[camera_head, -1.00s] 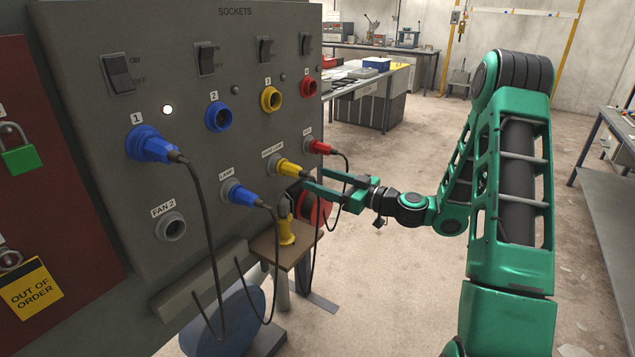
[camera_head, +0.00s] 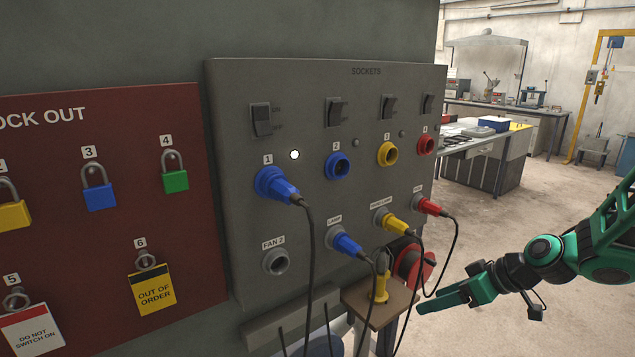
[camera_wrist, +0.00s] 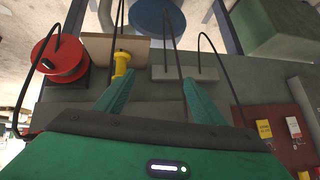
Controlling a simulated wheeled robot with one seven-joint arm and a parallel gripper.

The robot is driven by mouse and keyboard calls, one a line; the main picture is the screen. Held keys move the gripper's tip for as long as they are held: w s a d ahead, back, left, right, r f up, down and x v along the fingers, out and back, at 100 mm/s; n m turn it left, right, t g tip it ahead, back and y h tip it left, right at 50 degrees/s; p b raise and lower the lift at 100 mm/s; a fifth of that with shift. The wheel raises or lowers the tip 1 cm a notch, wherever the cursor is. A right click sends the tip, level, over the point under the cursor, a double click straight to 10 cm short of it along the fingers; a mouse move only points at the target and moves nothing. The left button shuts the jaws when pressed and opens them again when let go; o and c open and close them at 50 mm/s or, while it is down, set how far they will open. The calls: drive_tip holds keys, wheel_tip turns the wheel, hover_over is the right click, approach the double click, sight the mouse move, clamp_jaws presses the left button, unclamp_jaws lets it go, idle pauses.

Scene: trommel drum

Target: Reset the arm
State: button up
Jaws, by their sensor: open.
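My green arm (camera_head: 590,250) reaches in from the right edge in the head view. My gripper (camera_head: 440,302) points left, in front of the sockets panel's lower right corner and apart from the panel. In the wrist view my gripper (camera_wrist: 155,95) has its two green fingers spread wide with nothing between them. The grey sockets panel (camera_head: 310,215) carries a blue plug (camera_head: 277,186) in socket 1, and blue, yellow and red plugs in the lower row. Sockets 2, 3 and 4 are empty.
A small wooden stand (camera_head: 400,297) with a yellow handled object (camera_head: 381,285) and a red reel (camera_head: 413,262) stand close to my gripper. Black cables hang from the plugs. The red lockout board (camera_head: 110,230) is at left. Open floor (camera_head: 500,225) lies behind the gripper.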

drive_tip(key=s+d+r+m+g+h, duration=0.2)
drive_tip(key=s+d+m, duration=0.2)
drive_tip(key=s, duration=0.5)
drive_tip(key=s+d+r+m+g+h, duration=0.1)
drive_tip(key=s+d+m, duration=0.3)
drive_tip(key=s, duration=0.6)
drive_tip(key=s+d+r+m+g+h, duration=0.2)
drive_tip(key=s+d+r+m+h, duration=0.1)
drive_tip(key=s, duration=0.6)
drive_tip(key=d+r+m, duration=0.1)
drive_tip(key=d+m, duration=0.1)
drive_tip(key=shift+s+m+g, duration=0.2)
drive_tip(key=shift+m+g, duration=0.1)
drive_tip(key=shift+m, duration=0.1)
drive_tip(key=shift+w+f+h, duration=0.3)
drive_tip(key=shift+w, duration=0.35)
